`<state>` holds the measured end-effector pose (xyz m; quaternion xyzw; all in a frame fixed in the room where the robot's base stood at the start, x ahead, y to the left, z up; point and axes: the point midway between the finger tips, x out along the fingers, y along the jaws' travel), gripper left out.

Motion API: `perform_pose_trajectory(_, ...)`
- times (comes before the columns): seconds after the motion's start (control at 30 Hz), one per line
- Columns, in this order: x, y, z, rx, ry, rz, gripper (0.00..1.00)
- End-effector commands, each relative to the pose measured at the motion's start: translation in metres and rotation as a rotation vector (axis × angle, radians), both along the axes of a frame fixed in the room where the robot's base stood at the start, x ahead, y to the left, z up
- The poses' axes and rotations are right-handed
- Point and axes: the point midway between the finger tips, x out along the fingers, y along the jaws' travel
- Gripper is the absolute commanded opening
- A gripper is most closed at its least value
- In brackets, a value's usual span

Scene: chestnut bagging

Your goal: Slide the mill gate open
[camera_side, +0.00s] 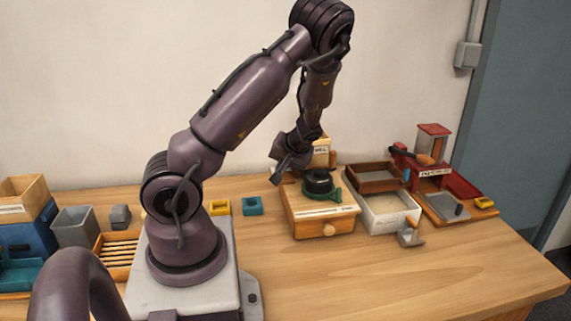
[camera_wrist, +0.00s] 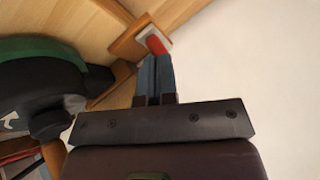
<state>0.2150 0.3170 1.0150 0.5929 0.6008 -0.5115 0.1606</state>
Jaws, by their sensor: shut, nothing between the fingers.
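The mill (camera_side: 318,221) is a wooden box with a round knob on its front and a dark and green round part (camera_side: 319,182) on top. That dark and green part fills the left of the wrist view (camera_wrist: 45,95). My gripper (camera_side: 277,180) is low at the mill's back left, pointing down. In the wrist view its blue-grey fingers (camera_wrist: 154,58) are together and empty. Just beyond their tips is a red knob (camera_wrist: 154,44) on a pale plate (camera_wrist: 148,31) in a wooden surround, which looks like the gate. I cannot tell whether the fingers touch it.
A brown tray (camera_side: 375,178) and a white box (camera_side: 390,220) stand right of the mill, with a small scoop (camera_side: 410,235) in front. A red press (camera_side: 433,150) is farther right. Yellow (camera_side: 220,207) and teal (camera_side: 252,205) blocks lie left. The front table is clear.

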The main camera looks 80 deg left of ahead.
Motion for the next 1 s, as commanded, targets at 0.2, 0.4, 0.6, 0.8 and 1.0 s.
perform_pose_trajectory(0.2, 0.004, -0.006, 0.009, 0.002, -0.002, -0.002, 0.00)
perform_pose_trajectory(0.4, 0.014, -0.027, 0.039, 0.000, -0.005, -0.006, 0.00)
perform_pose_trajectory(0.6, 0.022, -0.046, 0.067, 0.000, -0.003, -0.003, 0.00)
perform_pose_trajectory(0.8, 0.019, -0.050, 0.079, -0.001, 0.000, 0.020, 0.28)
perform_pose_trajectory(1.0, -0.020, -0.008, 0.083, -0.011, -0.073, 0.261, 0.42)
